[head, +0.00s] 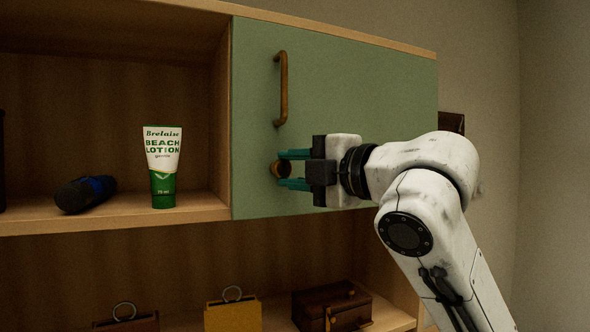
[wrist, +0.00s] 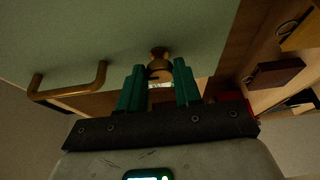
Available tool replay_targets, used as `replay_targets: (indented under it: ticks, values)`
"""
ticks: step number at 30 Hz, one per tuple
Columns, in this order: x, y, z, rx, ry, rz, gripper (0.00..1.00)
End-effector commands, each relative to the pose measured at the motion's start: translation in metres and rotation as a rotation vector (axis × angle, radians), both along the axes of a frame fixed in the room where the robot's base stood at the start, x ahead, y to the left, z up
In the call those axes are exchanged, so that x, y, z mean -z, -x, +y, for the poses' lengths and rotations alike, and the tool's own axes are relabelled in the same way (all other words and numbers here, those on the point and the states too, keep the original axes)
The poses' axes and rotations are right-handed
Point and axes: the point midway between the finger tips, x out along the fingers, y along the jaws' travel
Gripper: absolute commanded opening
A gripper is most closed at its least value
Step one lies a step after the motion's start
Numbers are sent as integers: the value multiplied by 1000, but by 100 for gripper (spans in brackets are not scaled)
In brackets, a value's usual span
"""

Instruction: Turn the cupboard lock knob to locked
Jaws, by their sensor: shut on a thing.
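The cupboard lock knob (head: 281,169) is a small round brass-brown knob on the green cupboard door (head: 370,95), below the door's handle. In the wrist view the knob (wrist: 159,68) sits between the tips of the two teal fingers. My gripper (head: 281,169) reaches in from the right, one finger above the knob and one below, shut on it. In the wrist view my gripper (wrist: 158,72) partly hides the knob's near side. The door is closed. I cannot tell from the knob's face which way it is turned.
A brass bar handle (head: 282,88) stands out from the door above the knob. A lotion tube (head: 163,168) and a dark blue object (head: 85,193) are on the open shelf to the left. A brown case (head: 331,304) and a yellow box (head: 232,316) are below.

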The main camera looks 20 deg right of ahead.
Motion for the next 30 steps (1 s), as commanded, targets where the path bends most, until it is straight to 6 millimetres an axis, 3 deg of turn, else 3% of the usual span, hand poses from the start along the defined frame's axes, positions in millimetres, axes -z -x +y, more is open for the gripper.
replay_targets:
  ticks: [3, 4, 11, 22, 30]
  values:
    - [1, 0, 2, -4, 1, 3, 3]
    - [1, 0, 2, -4, 1, 3, 36]
    - [1, 0, 1, -2, 0, 2, 58]
    - [1, 8, -3, 0, -1, -1, 59]
    - [3, 52, -21, 0, 1, -3, 59]
